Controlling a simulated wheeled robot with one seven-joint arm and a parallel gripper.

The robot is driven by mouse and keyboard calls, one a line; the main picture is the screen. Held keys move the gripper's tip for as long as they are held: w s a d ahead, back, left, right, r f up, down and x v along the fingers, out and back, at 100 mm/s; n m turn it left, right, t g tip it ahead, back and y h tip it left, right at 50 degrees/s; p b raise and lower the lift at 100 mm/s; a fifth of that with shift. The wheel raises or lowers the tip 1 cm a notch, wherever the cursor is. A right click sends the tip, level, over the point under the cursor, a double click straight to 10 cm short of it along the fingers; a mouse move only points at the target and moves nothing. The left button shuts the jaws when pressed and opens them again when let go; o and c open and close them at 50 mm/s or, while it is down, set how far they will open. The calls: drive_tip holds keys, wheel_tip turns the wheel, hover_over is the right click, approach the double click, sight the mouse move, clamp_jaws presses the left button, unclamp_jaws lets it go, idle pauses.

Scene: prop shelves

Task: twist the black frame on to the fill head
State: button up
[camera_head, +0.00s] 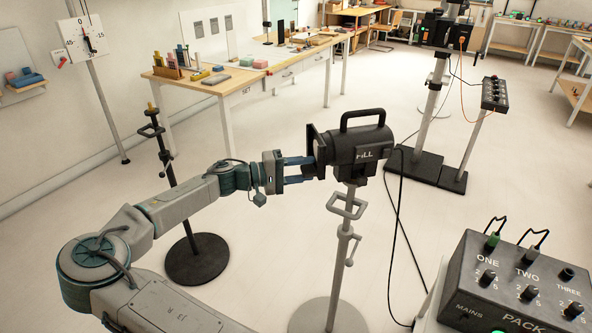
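The fill head (367,147) is a black lamp body with a top handle and white lettering on its side, mounted on a grey stand. The black frame (315,138) is a dark, square-looking plate at the left, front end of the head, upright and slightly turned. I cannot tell whether it touches the head or sits in its mount. My gripper (312,170) reaches in from the left, with two blue fingers parted and pale floor between them. The fingertips meet the frame's lower part. Whether they clamp it is unclear at this size.
A black stand with a round base (197,259) stands behind my arm. A control pack (522,283) with knobs and plugs is at lower right. Cables hang right of the lamp stand. A workbench (237,88) with blocks is at the back. Floor between the lamp and rear stands is clear.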

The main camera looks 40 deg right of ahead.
drive_tip(key=b+v, duration=0.2)
drive_tip(key=v, duration=1.1)
drive_tip(key=shift+a, duration=0.35)
drive_tip(key=shift+w, duration=0.1)
drive_tip(key=s+f+n+t+y, duration=0.1)
drive_tip(key=s+f+t+y, duration=0.1)
drive_tip(key=s+f+y, duration=0.85)
drive_tip(key=s+a+r+n+t+y, duration=0.1)
drive_tip(key=s+a+r+t+y, duration=0.1)
drive_tip(key=s+a+r+t, duration=0.2)
drive_tip(key=s+a+r+n+t+y, duration=0.2)
drive_tip(key=s+a+r, duration=0.3)
drive_tip(key=s+a, duration=0.4)
drive_tip(key=a+t+y, duration=0.1)
drive_tip(key=a, duration=0.1)
drive_tip(key=shift+a+n+t+y, duration=0.3)
drive_tip(key=shift+a+t+y, duration=0.05)
drive_tip(key=shift+a+t, duration=0.05)
